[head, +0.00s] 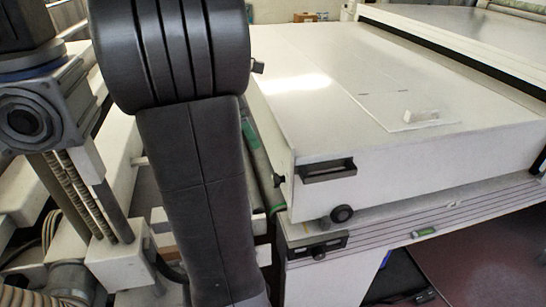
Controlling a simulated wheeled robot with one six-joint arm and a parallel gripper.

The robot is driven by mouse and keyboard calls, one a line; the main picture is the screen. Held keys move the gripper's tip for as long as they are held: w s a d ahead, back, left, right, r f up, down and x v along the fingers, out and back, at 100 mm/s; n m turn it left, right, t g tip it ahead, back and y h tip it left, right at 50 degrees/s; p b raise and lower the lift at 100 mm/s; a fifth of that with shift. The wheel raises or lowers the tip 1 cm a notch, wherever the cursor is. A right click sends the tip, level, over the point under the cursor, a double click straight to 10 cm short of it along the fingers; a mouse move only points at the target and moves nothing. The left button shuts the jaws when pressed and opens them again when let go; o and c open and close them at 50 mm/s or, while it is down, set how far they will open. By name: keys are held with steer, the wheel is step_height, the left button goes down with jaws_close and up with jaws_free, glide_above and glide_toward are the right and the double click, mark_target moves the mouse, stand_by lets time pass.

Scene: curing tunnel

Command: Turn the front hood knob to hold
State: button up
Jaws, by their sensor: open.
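A white hood (400,165) with a flat top fills the right half of the head view. A round black knob (342,213) sits low on its front face, below a dark recessed handle (328,170). Any marking for hold around the knob is too small to read. A small dark fitting (277,180) sticks out at the hood's left front corner. My dark arm stands upright left of the hood, and its links hide part of the place behind. My gripper is not in view.
Grey machinery with hoses (70,190) crowds the left. Dark reddish floor (475,255) shows clear at lower right.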

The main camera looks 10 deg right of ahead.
mark_target(273, 175)
steer(key=x, duration=1.3)
steer(key=shift+s+d+f, duration=0.1)
steer(key=shift+d+f, duration=0.15)
steer(key=shift+f, duration=0.05)
steer(key=c, duration=1)
